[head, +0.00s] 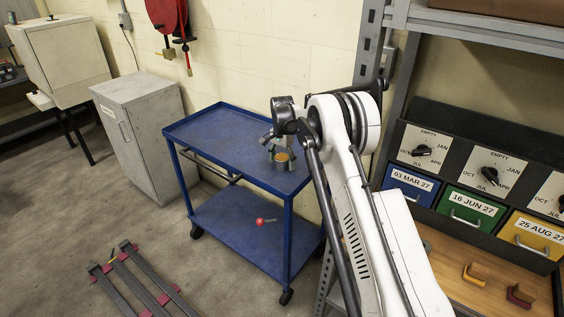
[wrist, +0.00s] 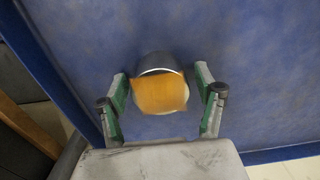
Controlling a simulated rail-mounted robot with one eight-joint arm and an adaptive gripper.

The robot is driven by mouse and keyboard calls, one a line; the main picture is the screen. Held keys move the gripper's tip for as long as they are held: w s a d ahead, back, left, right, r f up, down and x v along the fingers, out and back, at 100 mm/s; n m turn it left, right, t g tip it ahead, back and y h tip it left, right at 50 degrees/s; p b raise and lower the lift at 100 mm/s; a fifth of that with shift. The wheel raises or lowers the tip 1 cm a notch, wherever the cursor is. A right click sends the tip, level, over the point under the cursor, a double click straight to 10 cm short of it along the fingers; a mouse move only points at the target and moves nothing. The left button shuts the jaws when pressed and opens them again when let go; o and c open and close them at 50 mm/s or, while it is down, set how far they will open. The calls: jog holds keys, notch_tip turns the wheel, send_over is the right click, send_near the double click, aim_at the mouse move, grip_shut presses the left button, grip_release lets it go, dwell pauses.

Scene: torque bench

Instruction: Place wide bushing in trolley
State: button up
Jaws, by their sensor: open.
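The wide bushing (head: 282,164), a short grey metal ring with an orange-brown face, stands on the top shelf of the blue trolley (head: 225,140), toward its right end. In the wrist view the bushing (wrist: 160,72) sits between the fingers of my gripper (wrist: 161,78), its orange-brown face toward the camera. My gripper (head: 272,140) is open, with a finger on each side of the bushing. I cannot tell whether either finger touches it. The blue shelf surface (wrist: 260,80) shows around the bushing.
The rest of the trolley top is clear, with a raised blue rim. A grey cabinet (head: 140,130) stands left of the trolley. Shelving with labelled drawers (head: 464,208) is at right.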

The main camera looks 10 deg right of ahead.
aim_at(282, 157)
notch_tip(282, 157, up, 12)
jog(key=s+r+n+t, duration=0.3)
jog(key=s+r+n, duration=0.2)
jog(key=s+r, duration=1.75)
jog(key=s+f+n+t, duration=0.1)
jog(key=s+f, duration=0.2)
jog(key=s, duration=0.7)
jog(key=s+f+n+t, duration=0.1)
jog(key=s+f+n, duration=0.1)
jog(key=s, duration=0.8)
jog(key=s+f+n+t, duration=0.1)
jog(key=s+f+t, duration=0.1)
jog(key=s, duration=0.9)
jog(key=shift+f+n, duration=0.3)
jog(key=shift+f, duration=0.55)
